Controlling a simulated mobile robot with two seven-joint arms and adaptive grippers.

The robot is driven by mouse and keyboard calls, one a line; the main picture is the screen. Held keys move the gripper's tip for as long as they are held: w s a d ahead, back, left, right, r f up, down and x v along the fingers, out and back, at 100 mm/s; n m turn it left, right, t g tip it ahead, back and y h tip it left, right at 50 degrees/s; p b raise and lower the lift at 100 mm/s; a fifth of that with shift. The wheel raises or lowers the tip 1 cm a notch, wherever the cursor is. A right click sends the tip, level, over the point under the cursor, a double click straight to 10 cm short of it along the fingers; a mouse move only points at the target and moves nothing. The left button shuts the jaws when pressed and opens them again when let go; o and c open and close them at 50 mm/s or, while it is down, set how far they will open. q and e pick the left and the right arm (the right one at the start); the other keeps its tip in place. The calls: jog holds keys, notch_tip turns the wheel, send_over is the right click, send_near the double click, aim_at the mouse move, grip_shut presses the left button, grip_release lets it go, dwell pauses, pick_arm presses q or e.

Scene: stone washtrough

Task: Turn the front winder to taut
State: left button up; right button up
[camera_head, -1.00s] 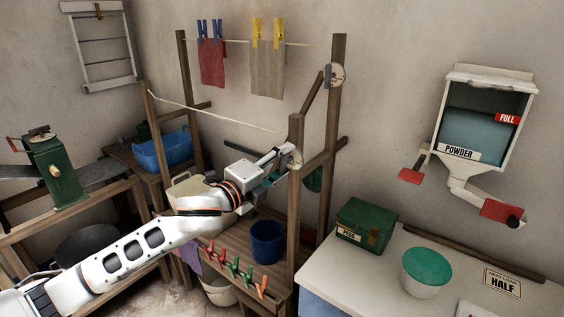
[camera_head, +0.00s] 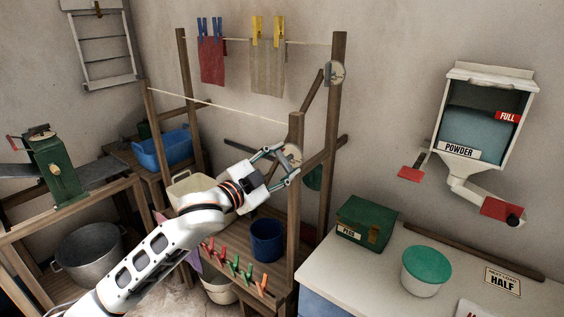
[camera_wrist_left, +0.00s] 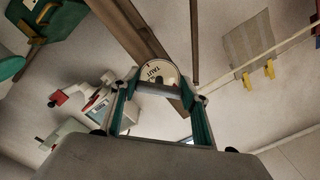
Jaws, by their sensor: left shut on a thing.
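The front winder (camera_head: 292,154) is a pale disc on the front wooden post (camera_head: 296,205). It also shows in the left wrist view (camera_wrist_left: 158,71), with lettering on its face that seems to read TAUT. My left gripper (camera_head: 283,163) is at the winder, shut on its grey crossbar handle (camera_wrist_left: 155,90), with one finger on each side. The front line (camera_head: 215,106) runs almost straight from the left post to the front post, with nothing hung on it. My right gripper is not in view.
A rear winder (camera_head: 335,74) sits on the taller back post. Its line carries a red cloth (camera_head: 211,60) and a beige cloth (camera_head: 267,67). Below stand a blue bucket (camera_head: 267,240) and several pegs on the frame's edge. A counter (camera_head: 385,275) stands at right.

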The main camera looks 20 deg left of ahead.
pick_arm(q)
jog(key=n, duration=0.3)
jog(key=shift+f+n, duration=0.1)
jog(key=shift+n, duration=0.3)
jog(key=n, duration=0.3)
jog(key=shift+d+n, duration=0.15)
jog(key=shift+n, duration=0.15)
jog(key=n, duration=0.6)
jog(key=shift+s+d, duration=0.1)
jog(key=shift+d, duration=0.05)
jog(key=n, duration=0.6)
jog(key=shift+d+n, duration=0.15)
jog(key=shift+n, duration=0.25)
jog(key=n, duration=0.3)
jog(key=shift+r, duration=0.2)
jog(key=shift+r+n, duration=0.1)
jog(key=shift+n, duration=2)
jog(key=shift+s, duration=0.1)
jog(key=o, duration=1.1)
